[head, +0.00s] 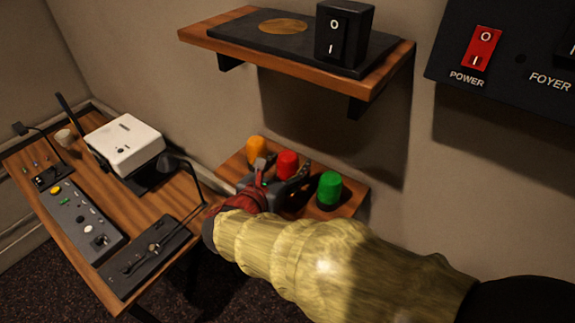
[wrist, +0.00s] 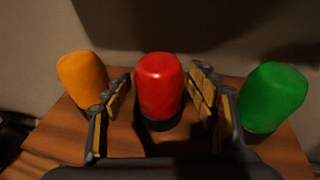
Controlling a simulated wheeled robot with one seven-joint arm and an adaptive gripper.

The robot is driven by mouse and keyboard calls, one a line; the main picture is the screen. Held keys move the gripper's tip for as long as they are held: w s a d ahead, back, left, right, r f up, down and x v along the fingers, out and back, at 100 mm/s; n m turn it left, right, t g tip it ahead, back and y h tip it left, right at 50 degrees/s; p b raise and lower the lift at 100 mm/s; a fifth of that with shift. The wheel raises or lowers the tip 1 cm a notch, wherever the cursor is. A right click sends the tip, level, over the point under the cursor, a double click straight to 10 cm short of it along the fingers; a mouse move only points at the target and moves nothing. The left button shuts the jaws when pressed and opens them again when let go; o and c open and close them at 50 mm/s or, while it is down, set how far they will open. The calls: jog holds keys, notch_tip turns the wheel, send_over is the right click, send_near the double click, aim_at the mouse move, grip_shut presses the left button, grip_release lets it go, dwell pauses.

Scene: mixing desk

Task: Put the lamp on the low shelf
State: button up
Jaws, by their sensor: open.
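Three coloured lamps stand upright on the low wooden shelf (head: 350,206): an orange lamp (head: 256,149), a red lamp (head: 288,164) and a green lamp (head: 329,188). My gripper (head: 279,178) is at this shelf, open. In the wrist view my gripper (wrist: 160,105) has one finger on each side of the red lamp (wrist: 160,85), with gaps to both sides of it. The orange lamp (wrist: 82,78) is outside the left finger and the green lamp (wrist: 271,97) outside the right finger. My arm hides part of the low shelf in the head view.
A higher wooden shelf (head: 385,72) holds a dark plate with a round wooden disc (head: 284,27) and a black switch box (head: 344,32). A desk at the left carries a white box (head: 125,144) and a control panel (head: 80,220). A wall panel (head: 505,62) has a red power switch.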

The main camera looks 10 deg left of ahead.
jog(key=p+v, duration=0.1)
jog(key=v, duration=1.1)
jog(key=shift+r, duration=0.1)
